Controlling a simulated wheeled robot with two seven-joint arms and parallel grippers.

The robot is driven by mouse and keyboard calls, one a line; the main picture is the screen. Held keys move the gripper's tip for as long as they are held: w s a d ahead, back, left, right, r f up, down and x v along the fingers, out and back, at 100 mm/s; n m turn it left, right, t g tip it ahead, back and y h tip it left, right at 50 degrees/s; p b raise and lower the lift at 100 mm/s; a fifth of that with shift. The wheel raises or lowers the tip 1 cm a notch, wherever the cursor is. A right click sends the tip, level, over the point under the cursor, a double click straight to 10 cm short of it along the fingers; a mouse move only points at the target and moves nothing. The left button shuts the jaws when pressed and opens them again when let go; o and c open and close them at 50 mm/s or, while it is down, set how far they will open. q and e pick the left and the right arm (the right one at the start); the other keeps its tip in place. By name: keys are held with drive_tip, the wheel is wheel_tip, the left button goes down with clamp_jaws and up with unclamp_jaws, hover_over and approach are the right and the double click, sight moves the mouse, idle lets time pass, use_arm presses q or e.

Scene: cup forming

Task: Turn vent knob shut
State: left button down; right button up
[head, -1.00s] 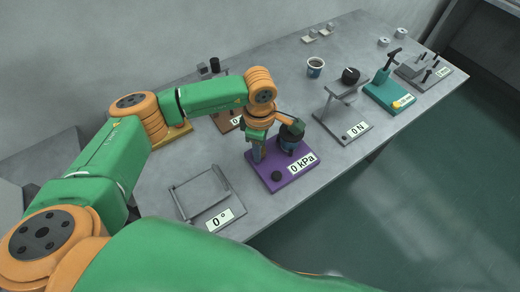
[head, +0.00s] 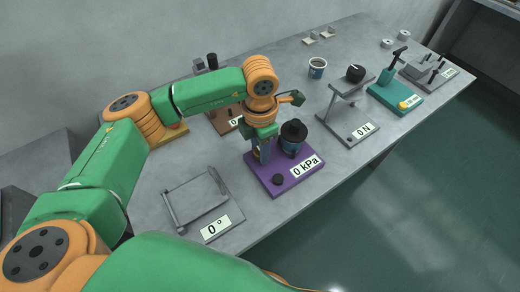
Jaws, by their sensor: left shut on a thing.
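The purple pressure station (head: 290,184) stands on the bench with a label reading 0 kPa. A dark blue cylinder with a black top (head: 294,137) rises from its right part. A small black knob (head: 278,179) sits free at its front left corner. My left gripper (head: 261,158) points down at the left rear part of the plate, beside the cylinder. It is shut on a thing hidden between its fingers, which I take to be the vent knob. My right gripper is not in view.
A grey frame station (head: 200,203) reading 0° stands to the left. A grey press stand (head: 349,122) reading 0 N stands to the right, with a cup (head: 317,67) behind it. A teal station (head: 394,92) is farther right.

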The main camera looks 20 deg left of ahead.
use_arm(q)
drive_tip(key=shift+n, duration=0.5)
drive_tip(key=c, duration=0.5)
unclamp_jaws()
wheel_tip(320, 180, up, 7)
drive_tip(key=shift+r+b, duration=0.1)
drive_tip(key=shift+b, duration=0.6)
